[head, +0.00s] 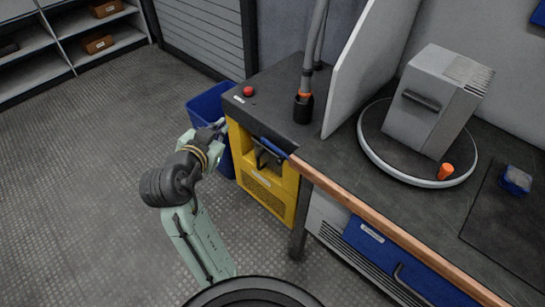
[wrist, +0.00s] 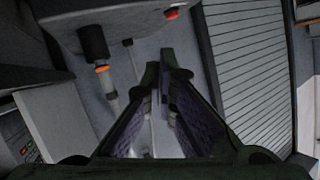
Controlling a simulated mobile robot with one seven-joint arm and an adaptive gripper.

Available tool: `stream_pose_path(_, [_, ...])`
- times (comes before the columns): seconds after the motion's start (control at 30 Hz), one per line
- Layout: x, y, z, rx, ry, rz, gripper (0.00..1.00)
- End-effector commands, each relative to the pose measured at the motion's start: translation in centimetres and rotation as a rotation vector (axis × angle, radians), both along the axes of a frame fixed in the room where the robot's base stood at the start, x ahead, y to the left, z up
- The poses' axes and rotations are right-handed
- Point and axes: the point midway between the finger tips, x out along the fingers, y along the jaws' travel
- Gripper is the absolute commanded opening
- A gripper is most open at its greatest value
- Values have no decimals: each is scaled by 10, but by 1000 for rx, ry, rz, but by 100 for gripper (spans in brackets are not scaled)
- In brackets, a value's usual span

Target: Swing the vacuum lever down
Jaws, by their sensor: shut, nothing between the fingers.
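A yellow cabinet (head: 264,196) sits under the left end of the dark bench. In its upper opening is a dark bar-like part (head: 265,156); I cannot tell for sure that it is the vacuum lever. A grey hose with an orange ring and black end (head: 304,106) stands on the bench above; it also shows in the wrist view (wrist: 104,72). My gripper (head: 220,126) is left of the cabinet, by its upper left corner, partly hidden by my wrist. In the wrist view my gripper's fingers (wrist: 166,72) are shut and hold nothing.
A red button (head: 248,91) is on the bench's left corner. A blue bin (head: 208,106) stands behind my gripper. A white panel (head: 362,62) rises from the bench, with a grey machine on a round base (head: 370,158) right of it. The floor at left is clear.

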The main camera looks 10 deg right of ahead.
Motion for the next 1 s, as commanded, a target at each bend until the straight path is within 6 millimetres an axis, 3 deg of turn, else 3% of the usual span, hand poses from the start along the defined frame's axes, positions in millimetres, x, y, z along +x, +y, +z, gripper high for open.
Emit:
stream_pose_path(0.03, [-10, -24, -19, 16, 51, -88, 0])
stream_pose_path(0.1, [-25, -50, -39, 39, 107, -194, 0])
stream_pose_path(0.23, [-46, -78, -61, 65, 169, -326, 0])
stream_pose_path(0.37, [-54, -87, -69, 76, 189, -373, 0])
stream_pose_path(0.7, [-53, -88, -69, 76, 190, -374, 0])
stream_pose_path(1.0, [-30, -114, -90, 75, 193, -377, 0])
